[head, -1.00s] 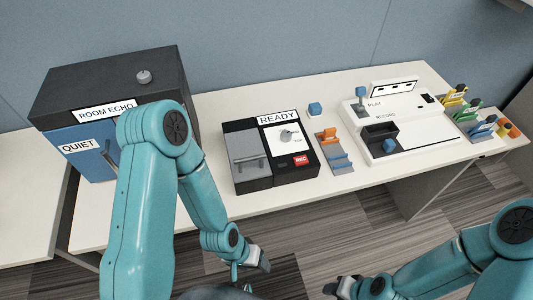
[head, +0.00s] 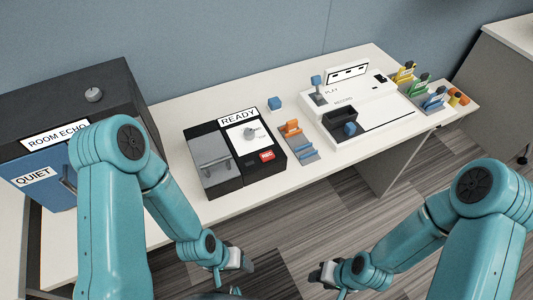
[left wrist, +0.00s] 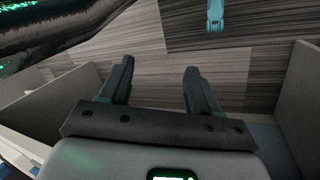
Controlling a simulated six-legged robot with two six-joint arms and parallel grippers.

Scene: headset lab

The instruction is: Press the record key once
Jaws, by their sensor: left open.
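The red REC key (head: 267,155) sits on the front right of a black and grey recorder box (head: 224,192) marked READY, with a round knob (head: 249,133) above the key. My left gripper (head: 240,262) hangs in front of the table, below the recorder and apart from it. In the left wrist view the left gripper (left wrist: 160,85) has its two fingers spread with nothing between them, over the floor. My right gripper (head: 322,277) is also in front of the table, at the lower middle; its finger gap is too small to read.
A dark box (head: 60,102) marked ROOM ECHO and QUIET stands at the left. A blue cube (head: 274,103), an orange and blue holder (head: 297,141) and a white PLAY/RECORD console (head: 385,110) stand right of the recorder. Coloured holders (head: 433,98) sit at the far right. Striped floor lies in front.

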